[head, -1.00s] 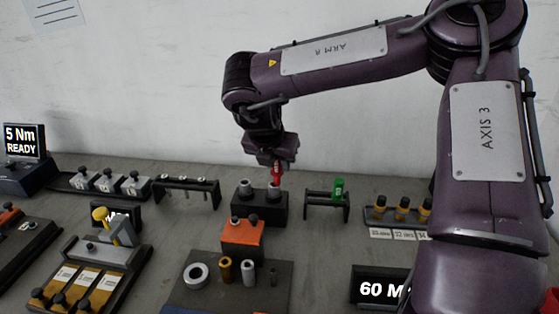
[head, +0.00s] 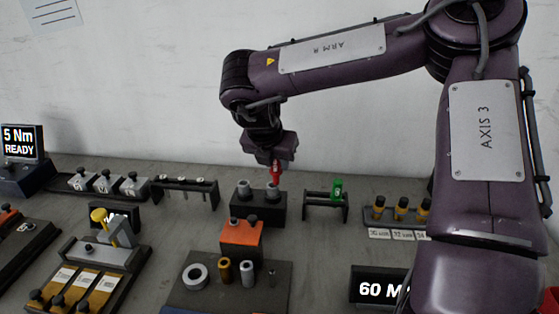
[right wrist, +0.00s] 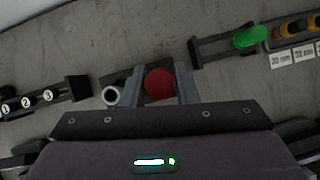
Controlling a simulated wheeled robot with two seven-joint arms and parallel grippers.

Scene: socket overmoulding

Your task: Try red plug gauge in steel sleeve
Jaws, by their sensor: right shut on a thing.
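The red plug gauge (head: 275,175) is upright in my right gripper (head: 275,165). In the right wrist view, its round red end (right wrist: 158,84) sits between the two fingers. Its lower end is at the top of the right steel sleeve (head: 272,191) on a black block (head: 259,209). I cannot tell whether it is inside the bore or just above it. Another steel sleeve (head: 244,187) stands beside it on the block; its open bore also shows in the right wrist view (right wrist: 112,96). My left gripper is out of view.
A green gauge (head: 337,190) sits in a black rack (head: 326,207) right of the block. Another rack (head: 184,190) stands to the left. An orange block (head: 241,236) and a dark tray (head: 200,296) with rings and sleeves lie in front.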

